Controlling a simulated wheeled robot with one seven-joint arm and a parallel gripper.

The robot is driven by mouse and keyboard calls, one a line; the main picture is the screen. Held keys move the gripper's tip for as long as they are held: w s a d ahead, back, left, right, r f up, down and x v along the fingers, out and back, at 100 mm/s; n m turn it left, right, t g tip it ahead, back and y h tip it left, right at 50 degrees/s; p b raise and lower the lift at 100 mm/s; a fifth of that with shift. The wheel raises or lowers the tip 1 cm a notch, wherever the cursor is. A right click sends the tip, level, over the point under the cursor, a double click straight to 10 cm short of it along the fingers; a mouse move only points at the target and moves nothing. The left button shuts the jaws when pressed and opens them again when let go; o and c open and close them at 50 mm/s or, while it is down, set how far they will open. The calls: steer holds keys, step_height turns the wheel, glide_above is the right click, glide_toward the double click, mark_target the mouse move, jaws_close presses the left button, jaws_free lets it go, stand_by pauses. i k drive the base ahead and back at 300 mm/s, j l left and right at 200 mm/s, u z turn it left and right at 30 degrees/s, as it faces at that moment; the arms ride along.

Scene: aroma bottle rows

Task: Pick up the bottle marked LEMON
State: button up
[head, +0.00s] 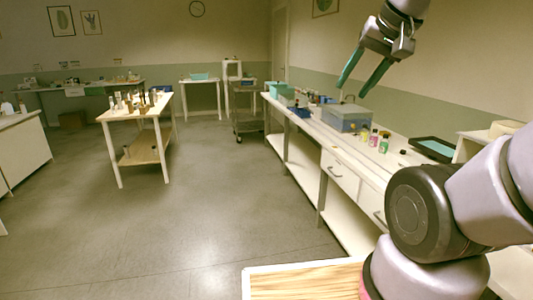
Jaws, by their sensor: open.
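No label reading LEMON can be read in the head view, so I cannot tell which bottle it is. Several small bottles (126,101) stand in dark and pale tones on a white table at left centre, too small to read. On the right bench, a few small bottles with pink, yellow and green colours (384,144) stand near the front edge. My gripper (354,90) is raised at upper right, open and empty, its teal fingers pointing down. In the picture it appears above the grey-blue box (346,117) on the right bench, apart from all bottles.
The long right bench (308,124) also carries teal bins (282,92) and a dark tray (433,148). The white table (148,111) has a wooden lower shelf. A cart (248,115) stands at the back. The grey floor (215,200) between is clear.

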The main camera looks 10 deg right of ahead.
mark_target(364, 132)
steer(key=i+z, duration=0.1)
steer(key=i, duration=0.65)
steer(key=i+j+z, duration=0.1)
steer(key=i, duration=0.6)
steer(key=i+j+z, duration=0.2)
steer(key=i+z, duration=0.3)
steer(key=i+j+z, duration=0.8)
steer(key=z, duration=0.15)
